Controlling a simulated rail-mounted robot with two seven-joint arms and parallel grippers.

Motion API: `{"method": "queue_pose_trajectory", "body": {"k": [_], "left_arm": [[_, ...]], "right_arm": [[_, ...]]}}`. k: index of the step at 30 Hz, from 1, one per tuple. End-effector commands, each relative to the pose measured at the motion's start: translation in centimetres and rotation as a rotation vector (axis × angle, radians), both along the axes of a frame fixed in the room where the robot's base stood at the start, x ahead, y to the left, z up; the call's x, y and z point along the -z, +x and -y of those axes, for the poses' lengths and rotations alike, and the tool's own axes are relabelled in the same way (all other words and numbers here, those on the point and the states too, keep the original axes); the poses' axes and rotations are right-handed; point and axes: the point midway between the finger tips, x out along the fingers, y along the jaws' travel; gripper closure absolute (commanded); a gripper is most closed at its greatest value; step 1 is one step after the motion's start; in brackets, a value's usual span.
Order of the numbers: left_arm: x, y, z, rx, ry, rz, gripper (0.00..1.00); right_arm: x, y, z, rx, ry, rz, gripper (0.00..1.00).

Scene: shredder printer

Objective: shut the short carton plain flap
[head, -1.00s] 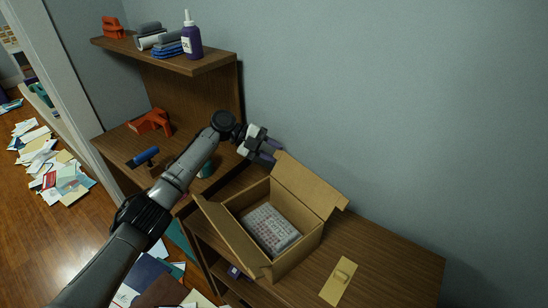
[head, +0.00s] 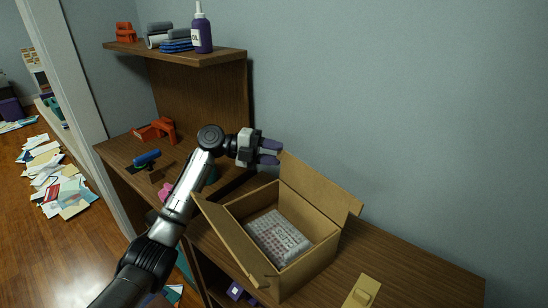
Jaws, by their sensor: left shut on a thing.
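The short carton (head: 308,262) is an open brown cardboard box on the wooden desk top. Its back flap (head: 318,187) stands up, leaning toward the wall. Its front flap (head: 232,238) stands up and leans outward to the left. I cannot tell for sure which one is the plain flap. A pale printed pack (head: 278,237) lies inside. My right gripper is out of view.
A tan plate with a knob (head: 363,292) lies on the desk right of the carton. A shelf (head: 190,62) with a purple bottle (head: 201,35) stands at the back left. A red tool (head: 155,130) and a blue-handled tool (head: 147,158) lie below it. Papers cover the floor at left.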

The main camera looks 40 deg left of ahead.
Motion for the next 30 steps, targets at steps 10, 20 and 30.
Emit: {"method": "queue_pose_trajectory", "body": {"k": [10, 20, 30], "left_arm": [[0.0, 0.0, 0.0, 0.001, 0.0, 0.0, 0.65], [0.0, 0.0, 0.0, 0.0, 0.0, 0.0, 0.4], [-0.3, -0.6, -1.2, -0.002, 0.001, -0.001, 0.4]], "right_arm": [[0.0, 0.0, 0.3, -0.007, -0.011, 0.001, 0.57], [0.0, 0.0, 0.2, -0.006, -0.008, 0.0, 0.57], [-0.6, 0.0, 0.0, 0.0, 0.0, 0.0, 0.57]]}}
